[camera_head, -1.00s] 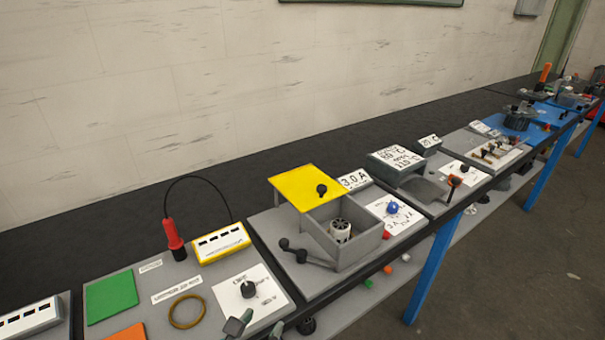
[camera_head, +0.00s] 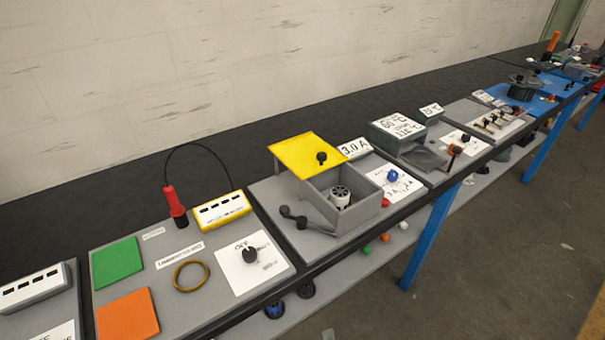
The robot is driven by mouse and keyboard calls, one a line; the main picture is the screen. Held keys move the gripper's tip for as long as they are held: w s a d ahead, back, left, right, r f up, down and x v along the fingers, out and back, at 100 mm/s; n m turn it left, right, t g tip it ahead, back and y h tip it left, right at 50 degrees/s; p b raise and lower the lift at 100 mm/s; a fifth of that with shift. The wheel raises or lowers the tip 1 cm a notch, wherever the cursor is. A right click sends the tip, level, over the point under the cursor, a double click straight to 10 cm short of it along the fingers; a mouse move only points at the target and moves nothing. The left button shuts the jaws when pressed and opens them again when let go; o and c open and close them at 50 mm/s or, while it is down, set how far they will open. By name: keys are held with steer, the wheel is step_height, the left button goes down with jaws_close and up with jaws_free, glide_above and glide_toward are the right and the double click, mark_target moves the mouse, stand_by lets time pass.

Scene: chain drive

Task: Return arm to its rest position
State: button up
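The tip appears apart from the bench stations. The nearest station has a white dial plate with a black knob (camera_head: 250,254), a brown ring (camera_head: 191,275), a green pad (camera_head: 117,264) and an orange pad (camera_head: 128,314).
A long bench runs from lower left to upper right. It carries a red-handled tool (camera_head: 174,203), a grey box (camera_head: 341,202) with a yellow lid (camera_head: 308,154), and a blue knob (camera_head: 393,175). A blue leg (camera_head: 430,236) stands at the front. Open floor (camera_head: 500,255) lies right.

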steer(key=s+d+f+m+y, duration=0.1)
steer(key=s+d+f+m, duration=0.1)
steer(key=s+d+m, duration=0.4)
steer(key=s+d+r+m, duration=0.1)
steer(key=s+r+m, duration=0.2)
steer(key=s+m, duration=0.3)
steer(key=s+d+r+m+t, duration=0.1)
steer(key=s+d+r+m, duration=0.1)
steer(key=s+m, duration=0.4)
steer(key=s+d+r+m+t, duration=0.1)
steer(key=s+r+m, duration=0.3)
steer(key=s, duration=0.4)
steer(key=shift+d+r+m+h, duration=0.35)
steer(key=shift+d+m, duration=0.3)
steer(key=shift+m, duration=0.25)
